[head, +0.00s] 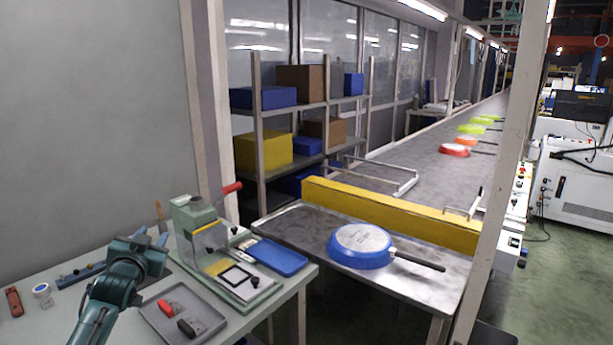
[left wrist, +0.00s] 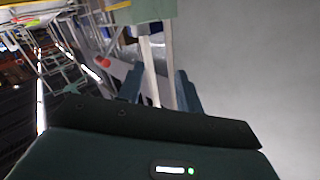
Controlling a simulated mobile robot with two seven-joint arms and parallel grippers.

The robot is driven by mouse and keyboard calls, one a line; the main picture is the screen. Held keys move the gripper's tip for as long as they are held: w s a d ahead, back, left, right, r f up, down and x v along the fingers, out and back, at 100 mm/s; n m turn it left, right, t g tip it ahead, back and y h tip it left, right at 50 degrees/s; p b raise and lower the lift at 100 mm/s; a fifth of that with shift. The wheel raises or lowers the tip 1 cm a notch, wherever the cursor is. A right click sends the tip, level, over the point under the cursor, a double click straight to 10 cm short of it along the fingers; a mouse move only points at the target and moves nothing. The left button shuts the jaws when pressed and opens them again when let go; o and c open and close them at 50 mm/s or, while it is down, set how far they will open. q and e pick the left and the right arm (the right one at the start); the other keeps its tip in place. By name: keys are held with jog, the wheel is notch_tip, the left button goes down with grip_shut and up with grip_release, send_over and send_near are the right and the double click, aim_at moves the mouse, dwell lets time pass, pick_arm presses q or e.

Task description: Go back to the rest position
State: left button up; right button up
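My left gripper (head: 151,236) is above the left side of the work table (head: 60,325), just left of a pale green hand press (head: 200,235). Its two fingers stand apart with nothing seen between them. In the left wrist view the gripper (left wrist: 160,85) also shows spread fingers, with a green block and pale posts beyond. My right gripper is not in view. A blue pan (head: 352,246) with a black handle lies on the metal end of the conveyor (head: 300,226), well to the right of my left gripper.
A grey tray (head: 205,312) with a red and a black item lies in front of the press. A blue tray (head: 277,257) sits right of it. A yellow barrier (head: 390,213) crosses the conveyor. A shelf (head: 258,125) with boxes stands behind. A pale post (head: 497,180) rises at right.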

pick_arm(q)
jog(key=s+d+f, duration=0.2)
jog(key=s+f, duration=0.1)
jog(key=f, duration=0.2)
jog(key=s+d+f+g+h, duration=0.1)
jog(key=s+d+f, duration=0.2)
jog(key=f, duration=0.2)
jog(key=s+d+f+m+g+h, duration=0.1)
jog(key=s+d+f, duration=0.2)
jog(key=s+f, duration=0.1)
jog(key=shift+f, duration=0.45)
jog(key=s+d+f+g+h, duration=0.1)
jog(key=s+d+f, duration=0.3)
jog(key=s, duration=0.5)
jog(key=s+d+f+g+h, duration=0.1)
jog(key=s+d+f+g, duration=0.1)
jog(key=s, duration=0.8)
jog(key=s+d+f+g+h, duration=0.1)
jog(key=s+d+f, duration=0.4)
jog(key=s, duration=0.5)
jog(key=shift+s+d+f+n+g, duration=0.25)
jog(key=shift+d+f+n+g, duration=0.15)
jog(key=shift+d, duration=0.7)
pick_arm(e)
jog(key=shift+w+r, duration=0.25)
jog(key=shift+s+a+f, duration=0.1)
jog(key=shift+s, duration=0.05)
